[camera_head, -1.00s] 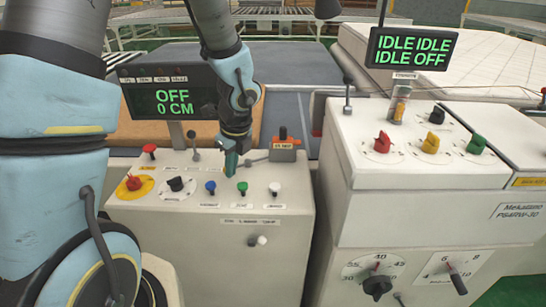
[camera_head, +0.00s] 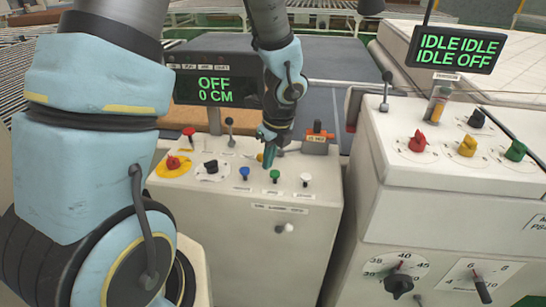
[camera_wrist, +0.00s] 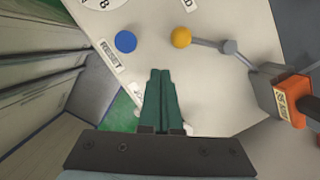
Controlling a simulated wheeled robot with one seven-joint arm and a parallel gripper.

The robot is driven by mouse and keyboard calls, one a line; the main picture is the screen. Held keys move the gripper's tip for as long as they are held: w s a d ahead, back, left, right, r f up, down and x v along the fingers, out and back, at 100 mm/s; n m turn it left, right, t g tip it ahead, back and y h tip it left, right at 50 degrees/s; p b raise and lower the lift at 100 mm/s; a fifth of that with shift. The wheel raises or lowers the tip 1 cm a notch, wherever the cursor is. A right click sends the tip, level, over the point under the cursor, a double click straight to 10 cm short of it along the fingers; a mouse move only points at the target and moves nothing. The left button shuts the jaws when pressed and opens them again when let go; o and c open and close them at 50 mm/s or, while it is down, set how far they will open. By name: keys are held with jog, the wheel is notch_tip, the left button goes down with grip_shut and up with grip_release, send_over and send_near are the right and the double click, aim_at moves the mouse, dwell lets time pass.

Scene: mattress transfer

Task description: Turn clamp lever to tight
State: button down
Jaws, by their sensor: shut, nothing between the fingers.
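My gripper (camera_head: 268,162) is shut and empty, with its green fingers pointing down over the left console. In the wrist view, the fingertips (camera_wrist: 160,73) are below a lever with a yellow ball knob (camera_wrist: 181,37); I see a gap between them. The lever's grey arm (camera_wrist: 208,43) runs right to a grey joint beside an orange block (camera_wrist: 297,97). The orange block also shows in the head view (camera_head: 317,137), with the lever partly hidden by my gripper. I cannot read a clamp label, so I cannot tell for certain that this is the clamp lever.
Blue (camera_head: 244,173), green (camera_head: 275,175) and white (camera_head: 305,178) buttons stand close in front of my gripper. An upright lever (camera_head: 230,130) is behind left. The left display (camera_head: 213,91) reads OFF, 0 CM. A second console (camera_head: 440,180) with coloured knobs stands right.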

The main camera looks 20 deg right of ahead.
jog(key=s+a+v, duration=0.1)
jog(key=v, duration=0.9)
jog(key=shift+s+d, duration=0.2)
jog(key=shift+d, duration=0.1)
jog(key=a+f+n+h+b, duration=0.1)
jog(key=a+f+n+b, duration=0.1)
jog(key=a+n, duration=2)
jog(key=n+b, duration=0.1)
jog(key=n, duration=0.6)
jog(key=shift+a+f+g, duration=0.2)
jog(key=shift+f+g, duration=0.1)
jog(key=shift+f, duration=0.1)
jog(key=c, duration=1.6)
grip_release()
